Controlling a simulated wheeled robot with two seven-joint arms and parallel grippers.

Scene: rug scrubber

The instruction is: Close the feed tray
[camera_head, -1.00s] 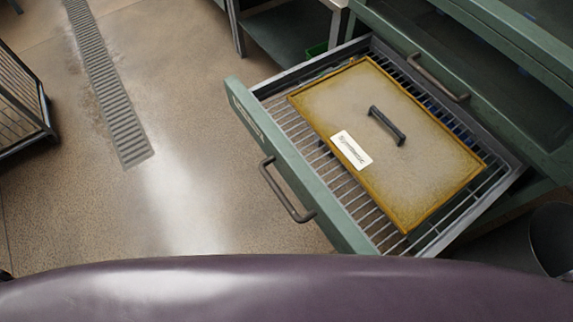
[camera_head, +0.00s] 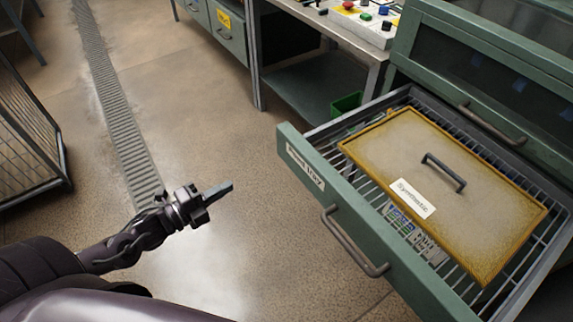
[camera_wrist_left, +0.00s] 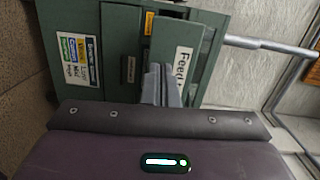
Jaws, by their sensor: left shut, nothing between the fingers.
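The feed tray (camera_head: 316,195) is a green drawer pulled out of a green cabinet on the right of the head view. Its front carries a label and a grey bar handle (camera_head: 352,240). Inside, on a wire rack, lies a tan panel (camera_head: 440,170) with a yellow rim, a dark handle and a white label. My left gripper (camera_head: 222,190) is shut and empty, left of the drawer front and apart from it. In the left wrist view its fingers (camera_wrist_left: 161,88) show in front of the green drawer front with the "Feed" label (camera_wrist_left: 183,66). My right gripper is not in view.
A bench with a button panel (camera_head: 350,20) stands behind the drawer, with a green bin (camera_head: 346,103) below it. A wire cage (camera_head: 28,130) stands at the left. A floor drain grate (camera_head: 115,100) runs between. The floor left of the drawer is clear.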

